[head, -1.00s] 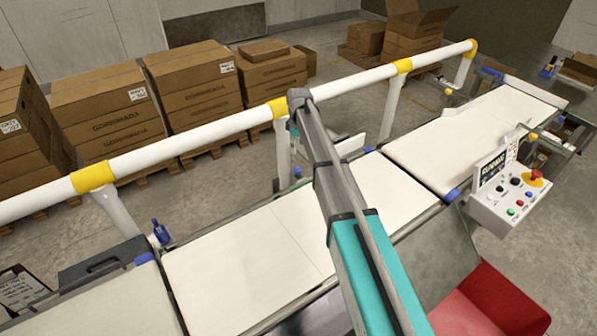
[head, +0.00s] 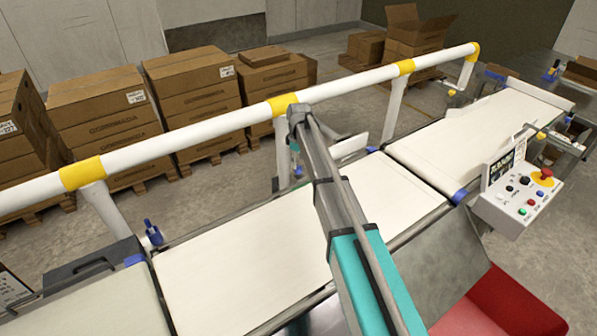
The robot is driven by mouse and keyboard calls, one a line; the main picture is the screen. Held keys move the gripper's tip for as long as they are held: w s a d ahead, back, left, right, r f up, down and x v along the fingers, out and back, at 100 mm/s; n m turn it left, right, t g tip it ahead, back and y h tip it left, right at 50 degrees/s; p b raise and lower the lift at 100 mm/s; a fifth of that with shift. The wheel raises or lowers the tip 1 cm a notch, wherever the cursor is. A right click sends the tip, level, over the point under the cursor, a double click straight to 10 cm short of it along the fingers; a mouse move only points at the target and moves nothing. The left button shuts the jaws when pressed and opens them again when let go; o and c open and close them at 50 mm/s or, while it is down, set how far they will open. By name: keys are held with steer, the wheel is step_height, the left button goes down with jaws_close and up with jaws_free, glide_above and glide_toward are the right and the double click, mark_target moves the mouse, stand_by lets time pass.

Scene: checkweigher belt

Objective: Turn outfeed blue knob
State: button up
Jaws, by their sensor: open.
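A blue knob (head: 152,232) stands upright at the back edge of the conveyor on the left, beside a dark box. A further blue bit (head: 298,171) shows behind the middle belt, partly hidden by my arm. I cannot tell from the labels which is the outfeed knob. My arm rises from the bottom over the belt to a joint near the white rail. My gripper is not visible; the arm beyond that joint is mostly hidden.
A white rail (head: 225,124) with yellow bands runs behind the belts (head: 240,265). A control panel (head: 516,205) with a red button stands at the right. A red bin (head: 497,303) sits at front right. Stacked cartons (head: 105,118) stand behind the rail.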

mark_target(298, 167)
steer(key=shift+s+f+b, duration=0.1)
steer(key=shift+f+b, duration=1.1)
steer(key=shift+f, duration=0.25)
steer(key=shift+c, duration=0.3)
jaws_close()
